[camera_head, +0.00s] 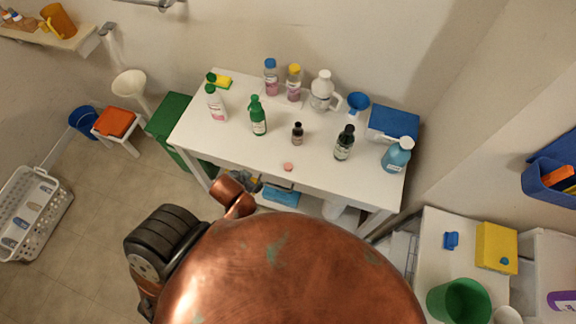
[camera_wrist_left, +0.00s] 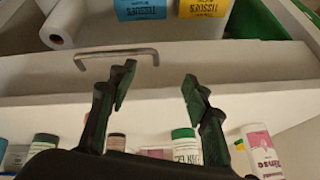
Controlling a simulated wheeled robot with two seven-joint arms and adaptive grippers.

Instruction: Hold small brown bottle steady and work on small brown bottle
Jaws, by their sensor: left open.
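The small brown bottle (camera_head: 297,133) has a black cap and stands upright near the middle of the white table (camera_head: 225,133). A small pink round item (camera_head: 288,167) lies near the table's front edge. My left gripper (camera_wrist_left: 157,90) shows in the left wrist view with its two dark fingers apart and nothing between them. In the head view my copper and black parts fill the front and the left fingers cannot be made out. My right gripper is not in view.
A green spray bottle (camera_head: 258,117) and a dark bottle (camera_head: 344,143) flank the brown bottle. More bottles, a blue funnel (camera_head: 358,102) and a blue box (camera_head: 394,122) stand behind and right. In the wrist view a metal handle (camera_wrist_left: 115,52) crosses a pale panel.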

